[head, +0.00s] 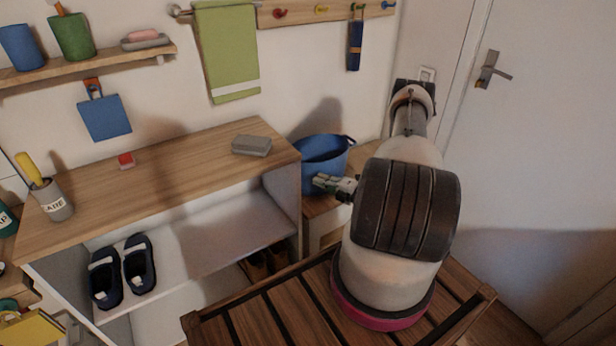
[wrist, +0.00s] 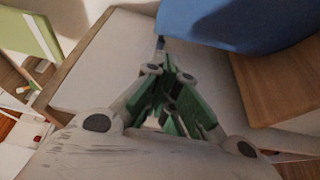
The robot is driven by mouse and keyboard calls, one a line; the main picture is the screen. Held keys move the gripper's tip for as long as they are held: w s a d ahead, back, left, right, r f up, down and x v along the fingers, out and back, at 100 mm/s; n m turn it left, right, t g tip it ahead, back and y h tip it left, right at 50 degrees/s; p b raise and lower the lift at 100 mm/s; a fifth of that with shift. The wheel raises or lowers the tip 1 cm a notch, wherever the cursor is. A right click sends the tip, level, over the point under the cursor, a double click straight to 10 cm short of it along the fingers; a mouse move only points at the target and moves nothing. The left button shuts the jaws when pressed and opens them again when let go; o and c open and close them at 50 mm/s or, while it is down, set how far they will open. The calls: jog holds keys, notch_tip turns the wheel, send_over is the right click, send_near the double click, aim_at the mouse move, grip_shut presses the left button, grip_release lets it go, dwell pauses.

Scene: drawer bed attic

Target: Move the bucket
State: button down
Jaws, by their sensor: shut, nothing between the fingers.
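The blue bucket (head: 322,160) stands upright on a low wooden surface to the right of the shelf unit, in the head view. Its dark handle shows at the rim on the right. In the wrist view part of the bucket (wrist: 235,22) fills the top right. My gripper (head: 322,182) is in front of the bucket's lower part, its fingers pointing left. In the wrist view my gripper (wrist: 172,85) has its green fingers close together with nothing between them, just below the bucket's edge. Whether the fingers touch the bucket I cannot tell.
The wooden shelf unit (head: 180,175) is left of the bucket, with a grey box (head: 251,145) near its right end. Dark shoes (head: 122,270) sit on its inner shelf. A slatted wooden bench (head: 290,310) is in front. A green towel (head: 227,50) hangs above; a white door (head: 550,150) is at right.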

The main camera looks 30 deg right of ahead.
jog(key=x, duration=0.9)
jog(key=shift+w+f, duration=0.1)
